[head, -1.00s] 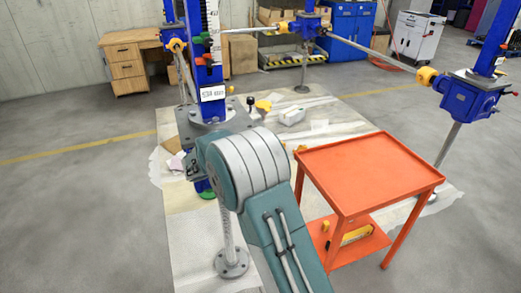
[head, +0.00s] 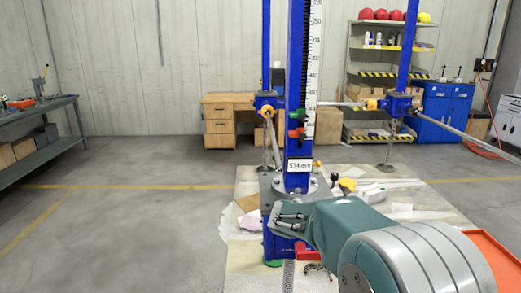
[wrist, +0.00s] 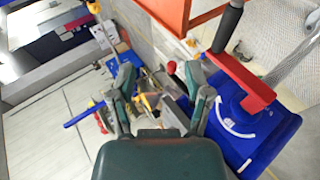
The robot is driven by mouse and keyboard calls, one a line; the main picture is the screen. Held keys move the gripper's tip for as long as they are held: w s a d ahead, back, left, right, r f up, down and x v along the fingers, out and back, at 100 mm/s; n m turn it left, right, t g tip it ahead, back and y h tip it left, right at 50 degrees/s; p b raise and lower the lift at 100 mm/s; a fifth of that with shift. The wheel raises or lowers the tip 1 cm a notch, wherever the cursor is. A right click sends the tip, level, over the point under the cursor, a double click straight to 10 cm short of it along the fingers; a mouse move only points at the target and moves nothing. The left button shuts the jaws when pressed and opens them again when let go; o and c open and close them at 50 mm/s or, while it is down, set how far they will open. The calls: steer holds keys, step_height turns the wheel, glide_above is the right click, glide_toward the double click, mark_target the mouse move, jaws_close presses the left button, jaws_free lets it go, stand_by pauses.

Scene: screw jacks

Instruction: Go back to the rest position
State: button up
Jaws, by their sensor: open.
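My gripper (wrist: 162,98) is open, with its two dark green and grey fingers spread apart in the wrist view. I see nothing held between them. In the head view my gripper (head: 290,215) shows small at the end of my teal and grey arm, in front of the base of the blue screw jack column (head: 298,110). In the wrist view a blue jack housing (wrist: 255,130) with a red crank arm (wrist: 240,80) and black handle lies just right of the right finger. I cannot tell whether they touch.
An orange cart (head: 497,258) stands at the right, partly hidden by my arm. A wooden desk (head: 220,125), a shelf rack (head: 388,45) and a blue cabinet (head: 445,112) stand behind. A workbench (head: 40,110) is at far left.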

steer(key=s+a+r+y, duration=0.1)
steer(key=s+a+y, duration=0.1)
steer(key=s, duration=0.7)
steer(key=s+a+r+m+t+y, duration=0.1)
steer(key=s+a+y, duration=0.1)
steer(key=s+y, duration=0.3)
steer(key=s+a+r+t+y, duration=0.1)
steer(key=s+a+r+y, duration=0.1)
steer(key=s, duration=1.1)
steer(key=shift+s+a+m+y, duration=0.3)
steer(key=shift+a+y, duration=0.3)
steer(key=shift+y, duration=0.3)
